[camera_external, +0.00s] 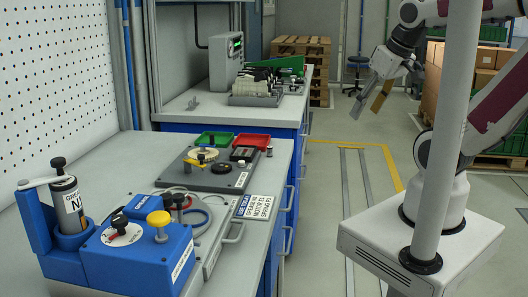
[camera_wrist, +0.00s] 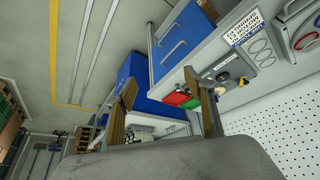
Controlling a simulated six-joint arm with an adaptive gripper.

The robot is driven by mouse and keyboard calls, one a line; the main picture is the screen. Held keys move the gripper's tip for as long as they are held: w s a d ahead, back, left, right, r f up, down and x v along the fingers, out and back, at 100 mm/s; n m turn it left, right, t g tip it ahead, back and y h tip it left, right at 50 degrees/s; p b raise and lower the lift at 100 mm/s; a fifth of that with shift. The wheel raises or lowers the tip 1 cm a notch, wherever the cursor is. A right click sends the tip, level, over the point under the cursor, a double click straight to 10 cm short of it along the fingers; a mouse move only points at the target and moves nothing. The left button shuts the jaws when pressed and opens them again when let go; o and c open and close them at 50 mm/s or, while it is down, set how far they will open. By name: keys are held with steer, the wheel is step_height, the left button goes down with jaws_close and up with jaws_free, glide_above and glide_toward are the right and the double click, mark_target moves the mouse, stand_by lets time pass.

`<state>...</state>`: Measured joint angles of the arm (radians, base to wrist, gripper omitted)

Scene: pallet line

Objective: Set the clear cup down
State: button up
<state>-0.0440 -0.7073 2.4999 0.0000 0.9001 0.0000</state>
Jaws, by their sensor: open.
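I cannot make out a clear cup in either view. My gripper (camera_external: 366,112) is raised over the open floor, to the right of the benches in the external view. Its two fingers are spread apart with nothing visible between them. In the wrist view my gripper (camera_wrist: 160,80) also shows two separated fingers, with the benches behind them.
The near bench holds a blue device (camera_external: 140,252) with a yellow knob, a grey fixture plate (camera_external: 232,182), a green tray (camera_external: 214,138) and a red tray (camera_external: 250,143). The far bench (camera_external: 186,116) carries a scale (camera_external: 226,62) and racks. Pallets (camera_external: 304,50) stand behind. The aisle floor is clear.

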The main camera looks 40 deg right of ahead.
steer(key=w+a+n+t+h, duration=0.1)
steer(key=w+a+n, duration=0.2)
steer(key=w, duration=0.8)
steer(key=w+a+n+t, duration=0.1)
steer(key=w+a+n, duration=0.25)
steer(key=w, duration=0.65)
steer(key=w+a+n+t+y, duration=0.3)
steer(key=w+a+n, duration=0.2)
steer(key=w+a, duration=0.8)
steer(key=s+a+f+n+g+y, duration=0.2)
steer(key=s+a+n+g+y, duration=0.15)
steer(key=a, duration=0.75)
steer(key=s+a+f+n+g+y, duration=0.2)
steer(key=a+f+n+y, duration=0.15)
steer(key=a, duration=0.75)
steer(key=s+f+n+g+h, duration=0.2)
steer(key=s+g, duration=0.5)
steer(key=s, duration=0.6)
steer(key=shift+s+a+f+n+g, duration=0.25)
steer(key=shift+s+f+n+g, duration=0.2)
steer(key=shift+n, duration=0.2)
steer(key=shift+f, duration=0.1)
